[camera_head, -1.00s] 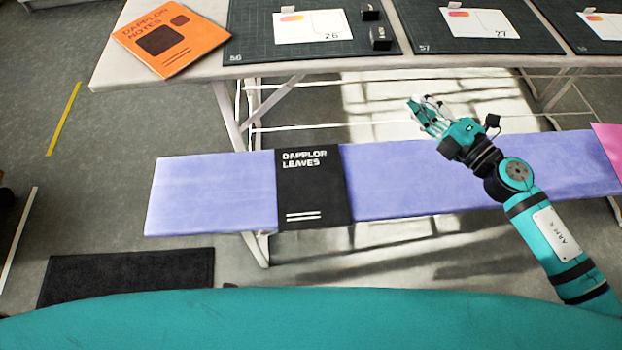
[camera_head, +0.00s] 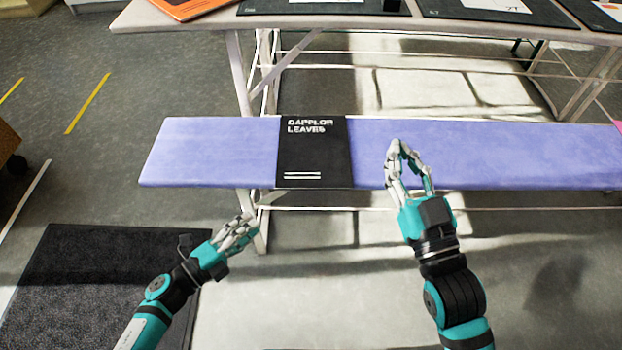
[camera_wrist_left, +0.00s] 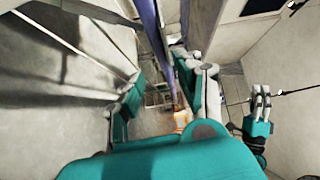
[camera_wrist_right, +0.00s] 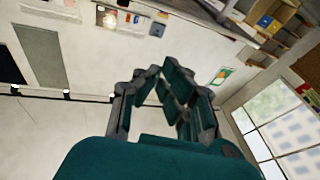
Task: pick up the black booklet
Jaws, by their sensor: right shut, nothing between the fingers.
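The black booklet (camera_head: 313,155), marked "DAPPLOR LEAVES", lies flat on the purple bench (camera_head: 210,150), spanning about its whole depth. My right gripper (camera_head: 402,148) is to the right of the booklet in the head view, apart from it; its fingertips come together with nothing between them. In the right wrist view its fingers (camera_wrist_right: 165,75) also converge, empty. My left gripper (camera_head: 243,226) is below and left of the booklet in the head view, in front of the bench. In the left wrist view its fingers (camera_wrist_left: 168,85) look spread apart and empty. The booklet is not recognisable in either wrist view.
A pale table (camera_head: 190,18) stands behind the bench, carrying an orange booklet (camera_head: 190,7) and dark mats (camera_head: 330,18). A dark floor mat (camera_head: 90,280) lies at lower left.

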